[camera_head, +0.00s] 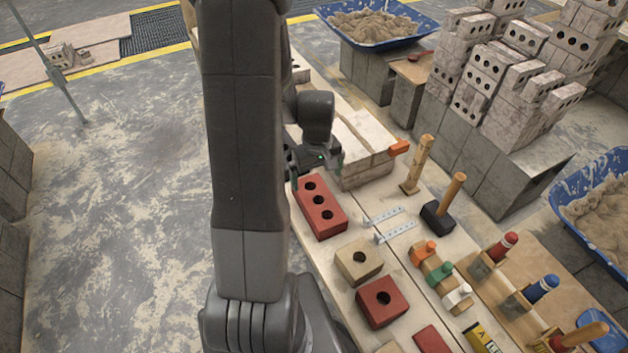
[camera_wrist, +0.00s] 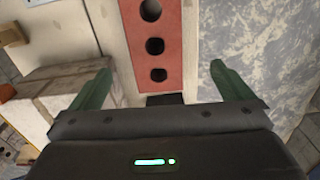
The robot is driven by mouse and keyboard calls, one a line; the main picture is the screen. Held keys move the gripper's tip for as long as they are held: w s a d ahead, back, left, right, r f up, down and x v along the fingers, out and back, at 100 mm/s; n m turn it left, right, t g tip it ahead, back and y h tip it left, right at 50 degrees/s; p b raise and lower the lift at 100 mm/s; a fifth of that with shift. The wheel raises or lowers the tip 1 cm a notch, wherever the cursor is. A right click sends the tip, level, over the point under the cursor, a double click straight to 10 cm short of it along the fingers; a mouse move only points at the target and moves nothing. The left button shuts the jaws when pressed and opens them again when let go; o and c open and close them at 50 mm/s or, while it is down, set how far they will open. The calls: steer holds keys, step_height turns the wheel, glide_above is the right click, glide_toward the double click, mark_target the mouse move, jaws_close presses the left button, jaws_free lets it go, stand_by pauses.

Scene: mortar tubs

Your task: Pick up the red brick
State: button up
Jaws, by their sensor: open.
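The red brick (camera_head: 322,222) is a full brick with three round holes. It lies flat on the wooden bench, just below my gripper in the head view. My gripper (camera_head: 316,168) is open and empty at the brick's far end, beside a stack of pale bricks. In the wrist view, the red brick (camera_wrist: 134,42) runs up the picture beyond and between the two green fingers of my gripper (camera_wrist: 160,69). The fingers stand apart from the brick on both sides. The brick's near end is close to the gripper body. The exact height gap cannot be told.
A pale brick stack (camera_head: 365,172) stands right of my gripper. A tan half-brick (camera_head: 352,270) and a red one-hole half-brick (camera_head: 396,312) lie nearer on the bench. Metal strips (camera_head: 395,230) and a mallet (camera_head: 437,217) lie right of the brick. Open floor (camera_head: 110,200) is left.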

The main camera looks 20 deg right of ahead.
mark_target(319, 199)
steer(key=f, duration=1.4)
steer(key=shift+w+d+f, duration=0.15)
steer(key=shift+w+d, duration=0.15)
steer(key=shift+d, duration=0.1)
steer(key=c, duration=1.7)
steer(key=shift+w, duration=0.1)
steer(key=shift+c, duration=1.1)
